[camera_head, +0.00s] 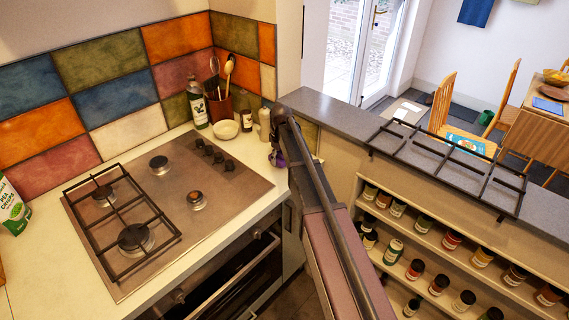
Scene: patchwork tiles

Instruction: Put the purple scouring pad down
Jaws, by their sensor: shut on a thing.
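A small purple scouring pad (279,160) shows at the end of my arm, right of the hob and near the back corner of the counter. My gripper (275,151) is shut on it. The pad is partly hidden by the gripper and arm and is very small here. I cannot tell whether it touches the counter (241,142) or hangs just above it.
The hob (210,180) fills the left counter. A white bowl (226,129), bottles and a utensil pot (219,107) stand behind. A loose pan grate (450,165) lies on the grey ledge (325,112) at right, above shelves of jars (394,251).

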